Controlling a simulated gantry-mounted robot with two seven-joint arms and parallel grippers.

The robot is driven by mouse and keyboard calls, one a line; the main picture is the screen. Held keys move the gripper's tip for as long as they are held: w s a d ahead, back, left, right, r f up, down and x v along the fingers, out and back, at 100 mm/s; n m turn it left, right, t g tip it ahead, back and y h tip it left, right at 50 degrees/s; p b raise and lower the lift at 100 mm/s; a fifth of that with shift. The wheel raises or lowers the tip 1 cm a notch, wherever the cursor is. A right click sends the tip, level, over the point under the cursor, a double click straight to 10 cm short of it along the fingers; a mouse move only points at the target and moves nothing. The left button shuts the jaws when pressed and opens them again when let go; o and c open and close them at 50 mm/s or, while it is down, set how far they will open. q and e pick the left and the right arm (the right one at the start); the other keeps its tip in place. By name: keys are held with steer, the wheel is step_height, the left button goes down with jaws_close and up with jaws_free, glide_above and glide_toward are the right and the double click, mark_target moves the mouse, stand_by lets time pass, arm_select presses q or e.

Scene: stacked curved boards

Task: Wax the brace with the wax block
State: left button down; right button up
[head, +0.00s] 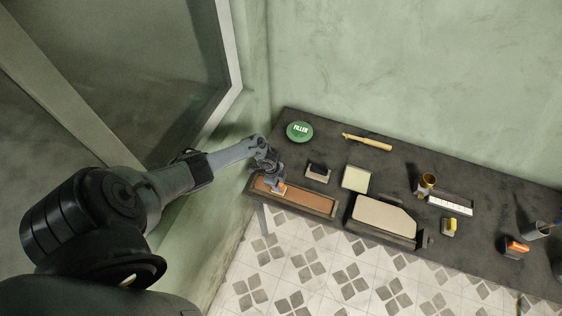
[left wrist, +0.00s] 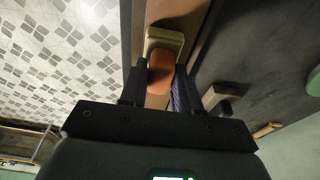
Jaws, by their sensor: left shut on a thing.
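A long brown board, apparently the brace (head: 310,199), lies in a dark frame at the left end of the bench. My left gripper (head: 278,186) is over the left part of this board. In the left wrist view the gripper (left wrist: 160,85) is shut on a block with an orange grip and a pale cream base, apparently the wax block (left wrist: 162,68). The block is at the board's surface; whether it touches cannot be told. The brown board (left wrist: 196,14) shows beyond it. My right gripper is in neither view.
Right of the board are a small dark-based block (head: 317,172), a pale yellow block (head: 356,178) and a large beige panel (head: 384,216). A green filler tin (head: 299,131) and a wooden-handled tool (head: 367,141) lie behind. The bench (head: 330,153) is clear between them.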

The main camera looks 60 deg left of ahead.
arm_select(q)
steer(key=shift+s+a, duration=0.1)
steer(key=shift+s, duration=0.05)
steer(key=shift+s+a, duration=1.05)
steer(key=shift+a, duration=0.2)
steer(key=shift+s+a+f, duration=0.1)
steer(key=shift+s+a, duration=0.3)
steer(key=shift+a, duration=0.25)
steer(key=shift+s+a, duration=0.4)
steer(key=shift+a, duration=0.2)
steer(key=shift+s+a, duration=0.1)
steer(key=shift+s, duration=0.1)
steer(key=shift+s+a, duration=1.1)
steer(key=shift+a, duration=0.2)
steer(key=shift+d, duration=0.1)
